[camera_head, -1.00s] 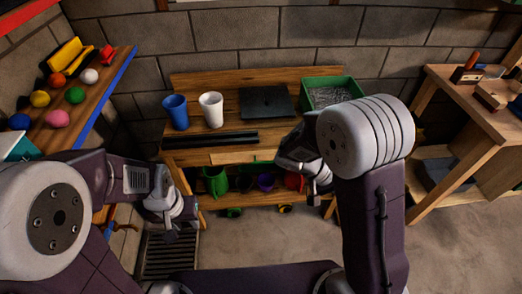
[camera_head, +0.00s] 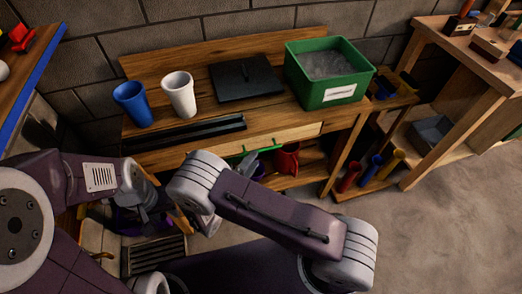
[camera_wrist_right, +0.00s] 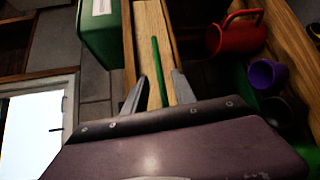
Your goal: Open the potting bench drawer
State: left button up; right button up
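The potting bench (camera_head: 205,53) stands against the block wall. Its pale wooden drawer front (camera_head: 290,133) is under the bench top, with a thin green bar handle (camera_head: 236,153) across it; the drawer looks closed. In the right wrist view the handle (camera_wrist_right: 155,60) runs lengthwise between the two spread fingers of my right gripper (camera_wrist_right: 157,84), which is open. In the head view my right gripper (camera_head: 250,163) is just below the drawer front, partly hidden by my arm. My left gripper (camera_head: 150,208) hangs low at the left, away from the drawer; its fingers are unclear.
On the bench top are a blue cup (camera_head: 132,103), a white cup (camera_head: 179,94), a black plate (camera_head: 246,79), black trays (camera_head: 190,132) and a green bin (camera_head: 331,88). A red watering can (camera_head: 287,158) is on the shelf below. A workbench (camera_head: 418,62) stands at the right.

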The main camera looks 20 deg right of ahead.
aim_at(262, 150)
jog(key=x, duration=0.6)
jog(key=shift+w+d, duration=0.15)
jog(key=shift+d, duration=0.1)
grip_shut()
dwell(1.0)
